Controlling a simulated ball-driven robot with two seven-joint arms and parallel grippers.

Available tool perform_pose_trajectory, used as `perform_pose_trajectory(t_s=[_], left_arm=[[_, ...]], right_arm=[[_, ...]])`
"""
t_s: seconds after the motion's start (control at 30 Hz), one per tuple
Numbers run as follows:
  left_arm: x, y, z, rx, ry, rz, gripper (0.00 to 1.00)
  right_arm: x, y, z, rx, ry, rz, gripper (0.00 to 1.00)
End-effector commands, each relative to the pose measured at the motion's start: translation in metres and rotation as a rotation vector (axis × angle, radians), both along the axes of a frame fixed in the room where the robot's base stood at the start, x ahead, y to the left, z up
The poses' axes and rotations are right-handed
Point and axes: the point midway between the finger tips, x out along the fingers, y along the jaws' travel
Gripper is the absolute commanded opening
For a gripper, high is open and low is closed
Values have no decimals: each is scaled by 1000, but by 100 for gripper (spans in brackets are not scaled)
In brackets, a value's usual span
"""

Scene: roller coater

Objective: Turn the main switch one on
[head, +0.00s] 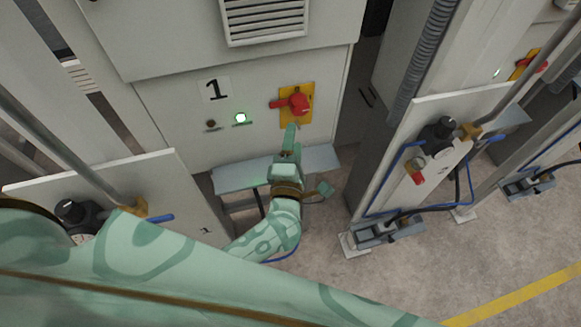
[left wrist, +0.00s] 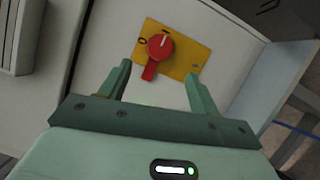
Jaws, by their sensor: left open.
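My left gripper (head: 290,129) is just below the plate in the head view. In the left wrist view its two fingers stand apart, with the handle's end between their tips in the picture. Contact cannot be told. My right gripper is not in view.
A grey ledge (head: 235,178) juts out below the panel. Valve panels with blue hoses stand at right (head: 436,150) and lower left (head: 110,190). Floor at lower right is clear.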

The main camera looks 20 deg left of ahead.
Motion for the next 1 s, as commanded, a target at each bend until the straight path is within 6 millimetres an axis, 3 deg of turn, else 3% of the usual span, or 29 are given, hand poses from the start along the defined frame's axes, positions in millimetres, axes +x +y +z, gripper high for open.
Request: perform_pose_trajectory(t_s=[0.1, 0.33, 1.0], left_arm=[[-30, -7, -6, -3, 3, -1, 63], [-64, -14, -7, 0, 2, 0, 63], [-69, -17, -6, 10, 2, -7, 63]], right_arm=[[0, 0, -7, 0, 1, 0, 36], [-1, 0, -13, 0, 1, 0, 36], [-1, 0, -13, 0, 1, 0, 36]])
